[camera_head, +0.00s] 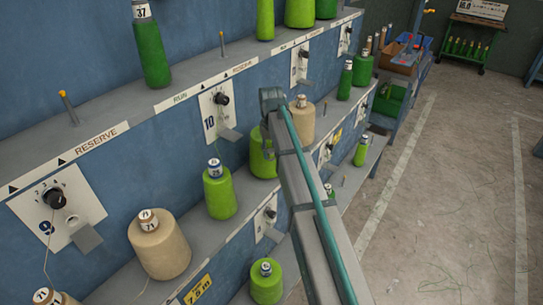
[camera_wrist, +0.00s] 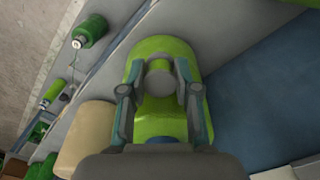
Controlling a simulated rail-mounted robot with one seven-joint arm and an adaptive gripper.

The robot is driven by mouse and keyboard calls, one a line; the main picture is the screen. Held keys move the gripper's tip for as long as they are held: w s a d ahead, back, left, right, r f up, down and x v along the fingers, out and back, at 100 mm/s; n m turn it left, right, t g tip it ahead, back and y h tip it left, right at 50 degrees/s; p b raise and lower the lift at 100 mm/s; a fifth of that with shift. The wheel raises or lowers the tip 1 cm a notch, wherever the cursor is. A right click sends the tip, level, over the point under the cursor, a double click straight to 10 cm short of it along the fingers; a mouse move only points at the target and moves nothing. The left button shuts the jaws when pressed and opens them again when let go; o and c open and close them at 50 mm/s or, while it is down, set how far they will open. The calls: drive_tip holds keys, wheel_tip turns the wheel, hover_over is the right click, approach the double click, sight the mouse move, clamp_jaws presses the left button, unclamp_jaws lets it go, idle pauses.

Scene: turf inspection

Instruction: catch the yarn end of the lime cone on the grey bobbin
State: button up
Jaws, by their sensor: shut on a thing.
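A lime cone (camera_wrist: 165,48) fills the middle of the wrist view, on a grey shelf against the blue wall. A grey bobbin (camera_wrist: 159,77) sits between the fingertips of my gripper (camera_wrist: 160,82), in front of the cone. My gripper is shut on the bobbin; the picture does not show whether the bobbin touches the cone. In the head view a lime cone (camera_head: 261,157) beside the tan cone, apparently the same one, is partly covered by my arm. My gripper is hidden there. No yarn end can be made out.
A tan cone (camera_head: 302,121) stands close beside the lime cone and shows in the wrist view (camera_wrist: 88,130). Another lime cone (camera_head: 219,192) and a tan cone (camera_head: 160,245) stand nearer on the shelf. A panel with a knob (camera_head: 221,99) is above. Floor lies open at right.

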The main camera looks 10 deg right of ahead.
idle(0.4)
drive_tip(key=s+p, duration=0.1)
drive_tip(key=s, duration=0.4)
idle(0.4)
drive_tip(key=shift+f, duration=0.1)
idle(0.3)
